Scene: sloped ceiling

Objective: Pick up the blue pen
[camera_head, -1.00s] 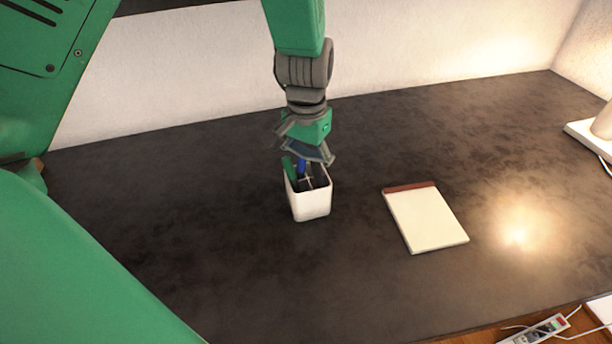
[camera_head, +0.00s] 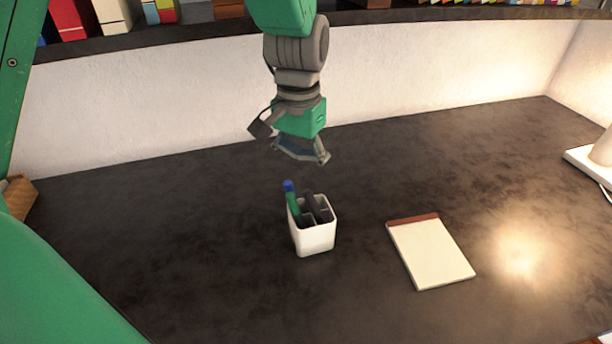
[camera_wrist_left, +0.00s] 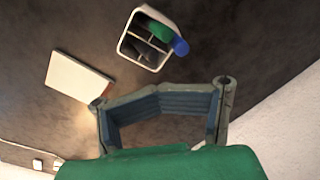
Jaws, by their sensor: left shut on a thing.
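The white pen cup (camera_head: 314,240) stands upright on the dark desk and also shows in the left wrist view (camera_wrist_left: 134,54). A green shaft (camera_head: 294,207) and a blue end (camera_head: 289,186) stick up at its left side. In the left wrist view the blue end (camera_wrist_left: 181,46) overhangs the rim beside the green part (camera_wrist_left: 158,31). I cannot tell whether they are one pen or two. My left gripper (camera_head: 302,155) is above and behind the cup, apart from it. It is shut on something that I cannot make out. My right gripper is not in view.
A notepad (camera_head: 431,252) lies right of the cup. A white lamp base (camera_head: 590,168) stands at the right edge. A shelf (camera_head: 190,33) with books runs along the back wall. The desk around the cup is clear.

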